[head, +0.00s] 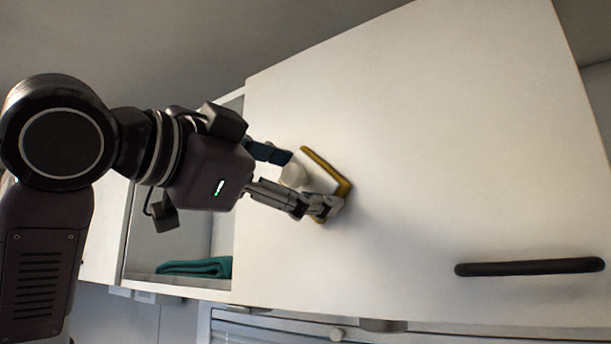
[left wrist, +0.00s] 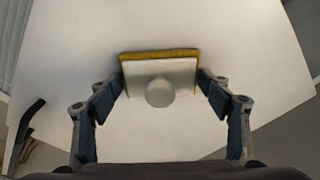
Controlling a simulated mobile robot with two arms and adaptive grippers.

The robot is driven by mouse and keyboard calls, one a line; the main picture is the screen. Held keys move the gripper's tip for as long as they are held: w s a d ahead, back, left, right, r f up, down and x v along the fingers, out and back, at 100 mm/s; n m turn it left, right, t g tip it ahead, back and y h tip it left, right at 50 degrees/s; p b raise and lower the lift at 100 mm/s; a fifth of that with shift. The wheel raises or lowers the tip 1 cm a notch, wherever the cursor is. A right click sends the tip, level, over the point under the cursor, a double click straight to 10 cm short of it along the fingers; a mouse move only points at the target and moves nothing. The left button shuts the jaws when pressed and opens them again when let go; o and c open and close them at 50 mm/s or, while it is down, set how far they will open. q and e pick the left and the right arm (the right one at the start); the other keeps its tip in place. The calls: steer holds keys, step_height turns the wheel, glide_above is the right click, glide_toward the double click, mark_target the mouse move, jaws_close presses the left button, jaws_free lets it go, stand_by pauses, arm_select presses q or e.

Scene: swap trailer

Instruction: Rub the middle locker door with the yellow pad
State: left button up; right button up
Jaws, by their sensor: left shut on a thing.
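The white locker door (head: 420,150) fills the right of the head view and carries a black bar handle (head: 530,267) low on its right. My left gripper (head: 306,178) is shut on the yellow pad (head: 327,170), a white block with a yellow face and a round white knob. The yellow face is turned to the door and looks to be against it or very close. In the left wrist view the pad (left wrist: 160,56) sits between both fingertips, with the door (left wrist: 230,30) behind it. My right gripper does not show.
Left of the door is an open compartment with a folded teal cloth (head: 195,267) on its floor. The door's face right of the pad is clear up to the handle.

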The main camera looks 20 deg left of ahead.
arm_select(q)
steer(key=shift+d, duration=0.1)
steer(key=shift+v, duration=0.9)
steer(key=shift+d+r+b+v, duration=0.15)
steer(key=shift+b+v, duration=0.15)
steer(key=shift+v, duration=0.75)
steer(key=shift+d+r+b+v, duration=0.15)
steer(key=shift+b+v, duration=0.15)
steer(key=shift+v, duration=0.7)
steer(key=shift+s, duration=0.25)
steer(key=v, duration=0.3)
steer(key=shift+r, duration=0.1)
steer(key=shift+w+d, duration=0.1)
